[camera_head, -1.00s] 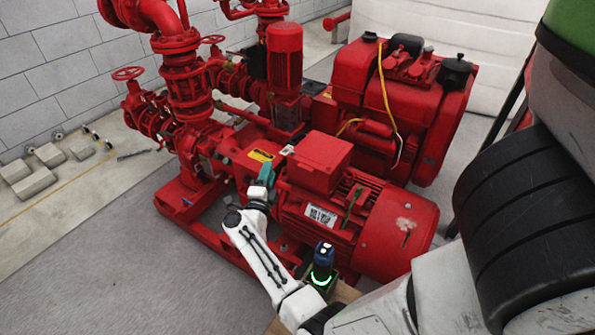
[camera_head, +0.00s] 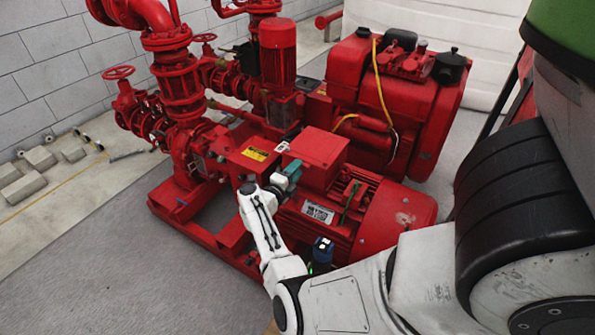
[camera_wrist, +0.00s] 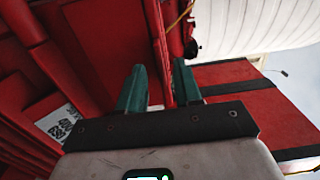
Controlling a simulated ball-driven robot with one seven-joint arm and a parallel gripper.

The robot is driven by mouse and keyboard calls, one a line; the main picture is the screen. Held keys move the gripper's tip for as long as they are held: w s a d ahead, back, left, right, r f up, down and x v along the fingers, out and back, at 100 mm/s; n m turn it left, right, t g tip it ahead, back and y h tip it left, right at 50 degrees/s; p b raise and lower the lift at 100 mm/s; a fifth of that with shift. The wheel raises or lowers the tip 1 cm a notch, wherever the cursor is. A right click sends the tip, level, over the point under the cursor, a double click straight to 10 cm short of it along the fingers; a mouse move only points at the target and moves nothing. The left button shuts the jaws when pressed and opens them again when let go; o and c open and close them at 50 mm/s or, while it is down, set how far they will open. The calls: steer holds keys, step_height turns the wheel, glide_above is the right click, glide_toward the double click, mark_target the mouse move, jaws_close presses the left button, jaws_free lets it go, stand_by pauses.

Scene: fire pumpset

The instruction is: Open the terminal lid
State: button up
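The terminal box is a red box on top of the red motor, and its flat terminal lid (camera_head: 318,147) looks closed in the head view. My gripper (camera_head: 294,168) is close to the box's left side there; the head view does not show whether they touch. In the wrist view, the two green fingers of my gripper (camera_wrist: 159,66) stand apart with a gap between them. A narrow red edge (camera_wrist: 157,40) runs into this gap, beside a broad red panel. I cannot tell whether the fingers touch this edge. No grip on it is visible.
The motor (camera_head: 395,220) carries a white label (camera_head: 318,212). A red engine (camera_head: 390,100) with a yellow cable stands behind. Red pipes and valves (camera_head: 180,90) rise at the left. Grey floor is clear at lower left.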

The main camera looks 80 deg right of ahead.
steer(key=shift+s+d, duration=0.25)
steer(key=shift+d, duration=0.45)
steer(key=shift+c, duration=0.3)
jaws_close()
stand_by(0.7)
